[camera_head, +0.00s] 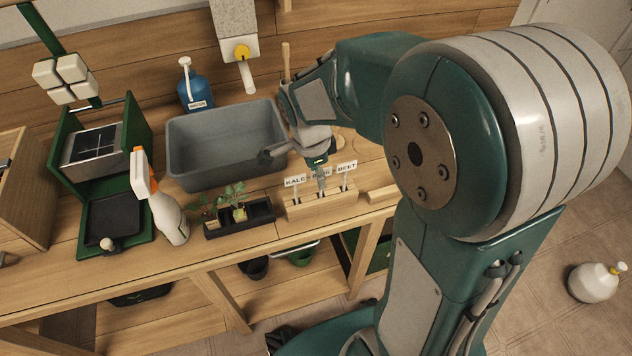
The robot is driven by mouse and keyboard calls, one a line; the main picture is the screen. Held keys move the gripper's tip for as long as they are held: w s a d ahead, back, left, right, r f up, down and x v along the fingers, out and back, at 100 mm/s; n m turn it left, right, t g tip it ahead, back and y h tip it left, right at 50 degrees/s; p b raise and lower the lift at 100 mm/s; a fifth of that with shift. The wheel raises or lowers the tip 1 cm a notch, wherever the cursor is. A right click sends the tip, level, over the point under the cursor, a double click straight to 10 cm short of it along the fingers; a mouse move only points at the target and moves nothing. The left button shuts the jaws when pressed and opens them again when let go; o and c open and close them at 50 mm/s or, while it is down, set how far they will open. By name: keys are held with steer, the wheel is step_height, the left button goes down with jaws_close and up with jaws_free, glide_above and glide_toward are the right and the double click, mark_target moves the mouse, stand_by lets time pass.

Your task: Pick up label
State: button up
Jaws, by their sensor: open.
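Several white plant labels stand in a light wooden block (304,213) on the bench. The label marked KALE (295,182) is at the left of the block, and the label marked BEET (347,167) is at the right. A label between them is mostly hidden by my gripper (321,176), so its word is only partly readable. My gripper points down just above the middle of the block, with its fingers around or right in front of that middle label. The fingers are open. I cannot tell whether they touch the label.
A black seedling tray (240,219) stands left of the block, with a spray bottle (166,208) farther left. A grey basin (205,147) lies behind. A wooden piece (383,193) lies to the right. My arm covers the right side.

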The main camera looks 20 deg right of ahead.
steer(key=shift+d+f, duration=0.45)
steer(key=shift+f, duration=0.1)
steer(key=shift+d+f, duration=0.15)
steer(key=shift+d, duration=0.3)
steer(key=shift+a, duration=0.65)
jaws_close()
steer(key=shift+d, duration=0.1)
